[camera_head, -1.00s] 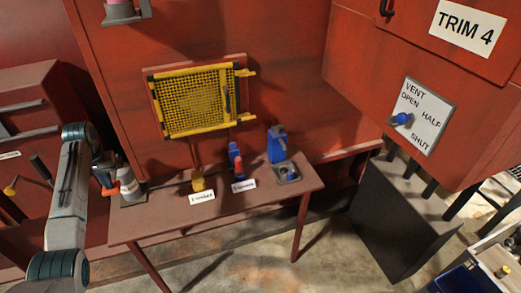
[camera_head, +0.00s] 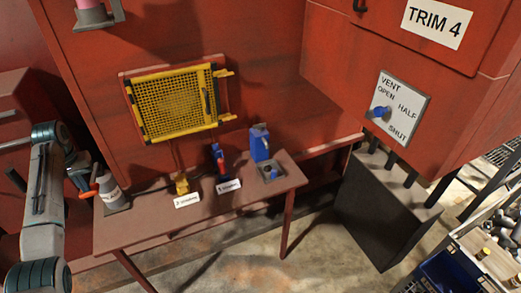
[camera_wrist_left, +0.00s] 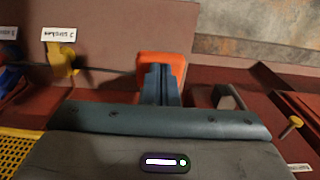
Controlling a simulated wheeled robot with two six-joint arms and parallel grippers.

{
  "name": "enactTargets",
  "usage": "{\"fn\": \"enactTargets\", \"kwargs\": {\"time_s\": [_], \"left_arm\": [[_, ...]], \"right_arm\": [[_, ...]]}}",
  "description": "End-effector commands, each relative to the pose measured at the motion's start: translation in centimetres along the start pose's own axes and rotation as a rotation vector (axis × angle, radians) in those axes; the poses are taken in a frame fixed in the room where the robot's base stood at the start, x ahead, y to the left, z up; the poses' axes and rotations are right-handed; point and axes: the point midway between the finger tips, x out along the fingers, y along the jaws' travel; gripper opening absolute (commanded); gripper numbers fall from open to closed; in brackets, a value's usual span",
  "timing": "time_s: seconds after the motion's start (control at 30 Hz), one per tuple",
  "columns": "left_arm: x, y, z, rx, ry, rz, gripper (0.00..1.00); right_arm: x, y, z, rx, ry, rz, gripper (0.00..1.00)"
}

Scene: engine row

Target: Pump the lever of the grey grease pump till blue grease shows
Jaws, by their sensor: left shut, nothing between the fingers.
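The grey grease pump (camera_head: 111,191), a pale grey cylinder on a dark base, stands at the left end of the brown table. An orange part beside it, apparently the lever's grip (camera_head: 89,194), sticks out to the left; it is large in the left wrist view (camera_wrist_left: 166,60). My left gripper (camera_head: 85,182) is shut and empty, close at the orange part. In the wrist view its fingers overlap the orange part; I cannot tell whether they touch. The pump's body does not show clearly there. No blue grease is visible on the pump.
The table (camera_head: 140,231) also bears a yellow item (camera_head: 181,184), a blue and red item (camera_head: 219,160) and a blue container (camera_head: 260,143), with white labels in front. A yellow mesh guard (camera_head: 172,102) is on the red wall behind. A vent panel (camera_head: 397,108) is at right.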

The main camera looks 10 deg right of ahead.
Motion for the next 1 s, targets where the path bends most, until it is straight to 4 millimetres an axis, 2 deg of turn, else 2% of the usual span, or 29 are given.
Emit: {"fn": "enactTargets", "kwargs": {"time_s": [0.53,0.73,0.9,1.0], "left_arm": [[5.2,0.0,0.1,0.000,-0.001,0.000,0.00],[4.2,0.0,0.0,0.000,0.001,0.000,0.00],[1.9,0.0,0.0,0.000,0.001,0.000,0.00],[0.8,0.0,-0.1,0.000,0.002,0.000,0.00]], "right_arm": [[1.3,-0.1,0.1,0.000,0.000,0.000,0.43],[0.7,-0.1,0.1,0.000,0.000,0.000,0.43],[-0.4,-0.1,0.0,0.000,0.000,-0.001,0.43],[-0.1,-0.1,0.0,0.000,0.000,-0.001,0.43]]}}
